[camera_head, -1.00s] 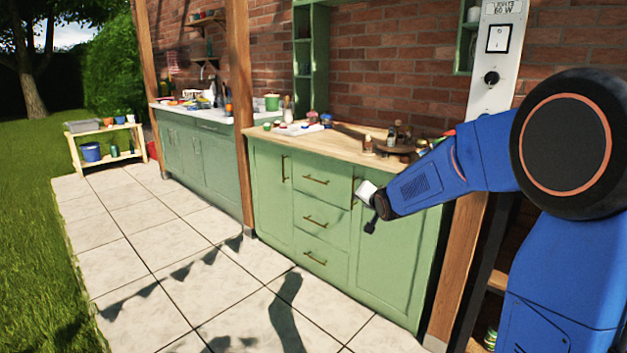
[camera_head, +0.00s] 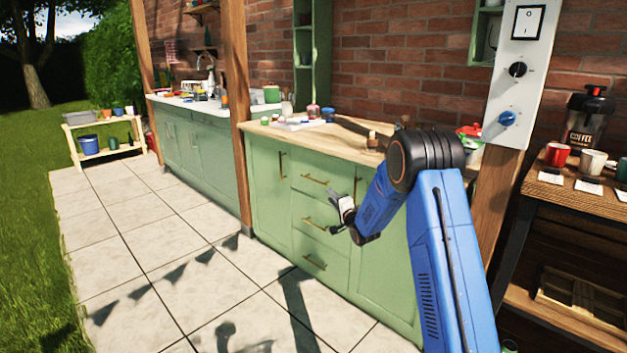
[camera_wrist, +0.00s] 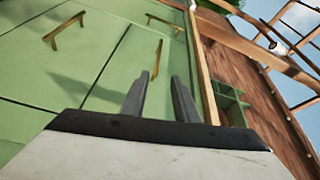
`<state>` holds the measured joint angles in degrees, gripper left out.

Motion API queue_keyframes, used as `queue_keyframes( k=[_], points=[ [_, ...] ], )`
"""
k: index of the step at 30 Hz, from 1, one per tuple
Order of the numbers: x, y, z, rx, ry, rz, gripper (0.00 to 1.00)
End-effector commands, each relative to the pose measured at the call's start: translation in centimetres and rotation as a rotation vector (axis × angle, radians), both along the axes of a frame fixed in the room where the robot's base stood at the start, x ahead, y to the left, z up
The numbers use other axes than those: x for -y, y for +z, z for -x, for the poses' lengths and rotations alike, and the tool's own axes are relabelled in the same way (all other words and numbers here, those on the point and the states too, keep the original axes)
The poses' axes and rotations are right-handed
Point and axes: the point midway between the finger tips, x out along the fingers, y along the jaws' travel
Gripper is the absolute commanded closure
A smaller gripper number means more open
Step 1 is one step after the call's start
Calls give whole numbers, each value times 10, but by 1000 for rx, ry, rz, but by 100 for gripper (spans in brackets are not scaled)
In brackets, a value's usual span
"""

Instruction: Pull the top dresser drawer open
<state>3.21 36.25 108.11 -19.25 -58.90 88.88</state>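The green dresser (camera_head: 375,270) has a column of drawers with brass bar handles. The top drawer (camera_head: 330,193) looks closed, and its handle (camera_head: 315,180) is just under the wooden counter. In the wrist view this handle (camera_wrist: 158,60) appears just beyond the fingertips, with a gap between. The middle drawer handle (camera_wrist: 63,30) is at the upper left there. My gripper (camera_head: 335,208) is in front of the drawers at their right side, partly covering the middle drawer. In the wrist view my gripper (camera_wrist: 161,75) has its fingers apart with nothing between them.
The wooden counter (camera_head: 350,145) above carries bottles and jars. A wooden post (camera_head: 240,120) stands at the dresser's left. A shelf with mugs and a coffee jar (camera_head: 590,115) is at the right. The tiled floor (camera_head: 190,290) in front is clear.

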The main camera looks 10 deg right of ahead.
Motion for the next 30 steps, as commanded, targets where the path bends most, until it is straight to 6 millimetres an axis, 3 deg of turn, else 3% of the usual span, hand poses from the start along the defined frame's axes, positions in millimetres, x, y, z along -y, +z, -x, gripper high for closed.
queue_keyframes(
  k=[4, 11, 30],
  points=[
    [-2, -9, -5, 14, 13, -32, 72],
    [-6, -8, -23, 18, 15, -36, 72],
    [-33, 0, -130, 19, 14, -34, 72]
  ],
)
